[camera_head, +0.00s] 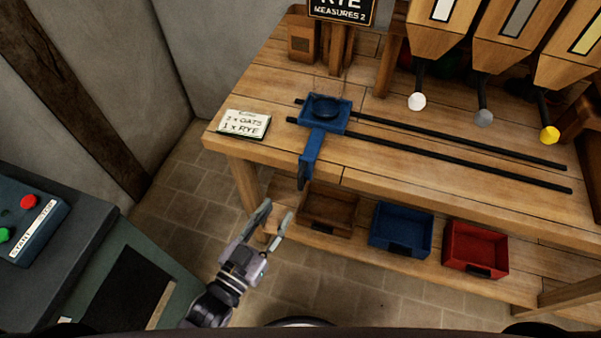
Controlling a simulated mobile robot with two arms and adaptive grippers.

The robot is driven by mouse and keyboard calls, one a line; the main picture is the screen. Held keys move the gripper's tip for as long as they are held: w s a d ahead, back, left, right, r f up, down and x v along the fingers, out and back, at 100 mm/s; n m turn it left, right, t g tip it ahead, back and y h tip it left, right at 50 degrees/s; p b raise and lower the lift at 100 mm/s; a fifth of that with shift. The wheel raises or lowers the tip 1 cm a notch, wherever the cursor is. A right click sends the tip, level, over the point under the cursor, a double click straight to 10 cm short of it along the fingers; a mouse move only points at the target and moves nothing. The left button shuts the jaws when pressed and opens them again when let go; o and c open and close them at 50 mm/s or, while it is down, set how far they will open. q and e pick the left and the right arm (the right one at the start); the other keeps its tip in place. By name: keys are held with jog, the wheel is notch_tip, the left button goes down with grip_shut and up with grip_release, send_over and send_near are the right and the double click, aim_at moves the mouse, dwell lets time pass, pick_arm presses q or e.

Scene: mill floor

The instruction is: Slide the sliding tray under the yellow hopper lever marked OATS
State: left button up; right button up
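The blue sliding tray (341,126) sits at the left end of two black rails (450,151) on the wooden bench, with a dark round bowl (327,108) in it. Its blue handle (310,160) hangs over the bench's front edge. The yellow hopper lever (549,134) is at the far right, near the rails' right end; no OATS marking is readable on it. My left gripper (268,226) is open and empty, below and left of the handle, apart from it and in front of the bench. My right gripper is not in view.
White (417,101) and grey (484,118) levers hang left of the yellow one. A card (244,123) reads 3 x OATS, 1 x RYE. Brown, blue (401,229) and red (475,249) bins stand on the lower shelf. A control box (28,219) is at left. The rails right of the tray are clear.

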aim_at(299, 180)
pick_arm(q)
jog(key=p+x, duration=0.1)
jog(key=x, duration=1)
jog(key=shift+w+d+f, duration=0.1)
jog(key=shift+w, duration=0.2)
jog(key=shift+c, duration=0.2)
grip_shut()
